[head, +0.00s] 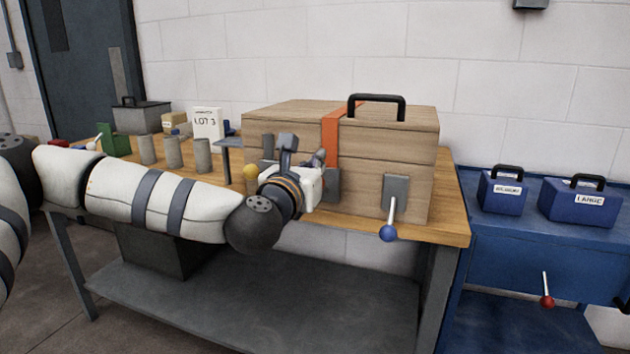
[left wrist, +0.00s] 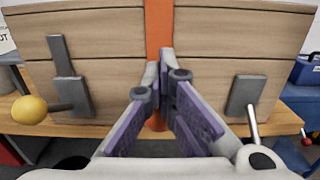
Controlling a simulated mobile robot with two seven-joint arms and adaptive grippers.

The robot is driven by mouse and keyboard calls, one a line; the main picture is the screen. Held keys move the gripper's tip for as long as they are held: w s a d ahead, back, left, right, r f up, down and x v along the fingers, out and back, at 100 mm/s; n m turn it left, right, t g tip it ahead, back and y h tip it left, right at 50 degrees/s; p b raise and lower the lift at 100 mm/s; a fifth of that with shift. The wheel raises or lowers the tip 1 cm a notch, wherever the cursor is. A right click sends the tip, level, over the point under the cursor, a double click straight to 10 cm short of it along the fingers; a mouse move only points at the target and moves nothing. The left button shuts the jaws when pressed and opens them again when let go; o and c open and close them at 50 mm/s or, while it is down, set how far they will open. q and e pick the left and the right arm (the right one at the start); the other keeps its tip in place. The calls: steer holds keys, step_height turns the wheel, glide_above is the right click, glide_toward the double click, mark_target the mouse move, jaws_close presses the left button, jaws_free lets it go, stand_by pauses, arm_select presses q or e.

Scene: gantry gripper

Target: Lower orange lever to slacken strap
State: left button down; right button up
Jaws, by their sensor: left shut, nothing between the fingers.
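A wooden crate (head: 390,150) stands on the workbench with an orange strap (head: 330,135) running over its lid and down its front. In the left wrist view the strap (left wrist: 158,25) drops behind my fingers. My left gripper (head: 319,158) is in front of the crate at the strap; in its wrist view the fingers (left wrist: 164,62) are shut and empty. An orange piece (left wrist: 157,122) shows low between the fingers, mostly hidden, and I cannot tell whether it is the lever's end. A grey plate (head: 332,185) shows beside the gripper. Whether the fingers touch anything is unclear.
A yellow-knobbed lever (left wrist: 29,110) is left of the strap and a blue-knobbed lever (head: 388,233) hangs at right. Several grey cylinders (head: 172,153) stand left on the workbench (head: 456,215). A blue bench (head: 500,250) at right has a red-knobbed lever (head: 547,300).

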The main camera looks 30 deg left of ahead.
arm_select(q)
steer(key=shift+w+a+f+b, duration=0.1)
steer(key=shift+f+b, duration=0.4)
steer(key=shift+f, duration=0.7)
steer(key=shift+w+f+b, duration=0.1)
steer(key=shift+f+b, duration=0.4)
steer(key=shift+f, duration=0.7)
steer(key=shift+s+r, duration=0.15)
steer(key=shift+r, duration=0.05)
steer(key=r+p+v, duration=0.1)
steer(key=p+v, duration=0.1)
steer(key=v, duration=0.7)
steer(key=shift+r+p, duration=0.2)
steer(key=shift+p, duration=0.1)
arm_select(e)
steer(key=shift+w+r, duration=0.15)
